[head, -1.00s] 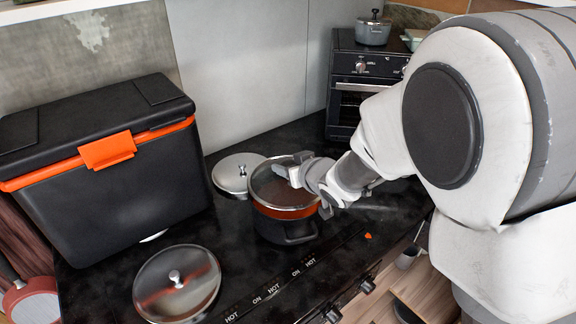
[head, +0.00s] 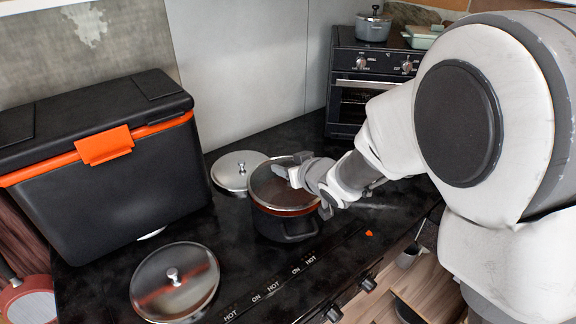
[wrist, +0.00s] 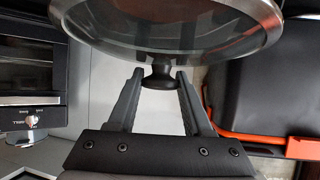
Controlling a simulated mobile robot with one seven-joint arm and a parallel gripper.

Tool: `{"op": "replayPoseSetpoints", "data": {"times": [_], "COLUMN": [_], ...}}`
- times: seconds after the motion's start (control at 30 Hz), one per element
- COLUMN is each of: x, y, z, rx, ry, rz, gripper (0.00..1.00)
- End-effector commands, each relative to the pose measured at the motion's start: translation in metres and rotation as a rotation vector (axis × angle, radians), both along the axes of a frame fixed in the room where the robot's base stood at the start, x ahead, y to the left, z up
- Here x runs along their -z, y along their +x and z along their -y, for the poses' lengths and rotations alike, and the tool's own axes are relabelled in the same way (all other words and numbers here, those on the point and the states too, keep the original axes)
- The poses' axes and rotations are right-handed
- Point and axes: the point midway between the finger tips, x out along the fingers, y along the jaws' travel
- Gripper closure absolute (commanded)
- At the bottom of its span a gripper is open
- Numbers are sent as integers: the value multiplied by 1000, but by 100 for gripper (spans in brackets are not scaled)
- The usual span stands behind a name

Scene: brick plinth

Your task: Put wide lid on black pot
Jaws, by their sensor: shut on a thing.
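A wide glass lid (head: 268,190) with a steel rim is over the black pot (head: 285,229) on the dark counter. In the wrist view the lid (wrist: 165,22) fills the top, and its black knob (wrist: 159,76) is between the fingertips. My gripper (wrist: 160,80) is shut on that knob. In the head view my gripper (head: 292,173) is above the right part of the lid. A thin reddish-orange band shows under the lid's front rim. I cannot tell whether the rim touches the pot all around.
A second glass lid (head: 174,282) lies at the front left, and a silver lid (head: 239,170) lies close behind the pot. A black cooler with an orange latch (head: 104,146) stands at left. A small oven (head: 362,85) stands at the back right, with a grey pot (head: 373,28) on top.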

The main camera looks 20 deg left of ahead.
Motion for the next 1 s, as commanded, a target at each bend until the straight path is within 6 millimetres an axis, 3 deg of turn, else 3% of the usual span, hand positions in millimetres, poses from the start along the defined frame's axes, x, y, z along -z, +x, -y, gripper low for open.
{"op": "replayPoseSetpoints", "data": {"times": [1.0], "x": [11], "y": [1], "z": [0], "rx": [1], "ry": [2], "rz": [2], "gripper": [100]}}
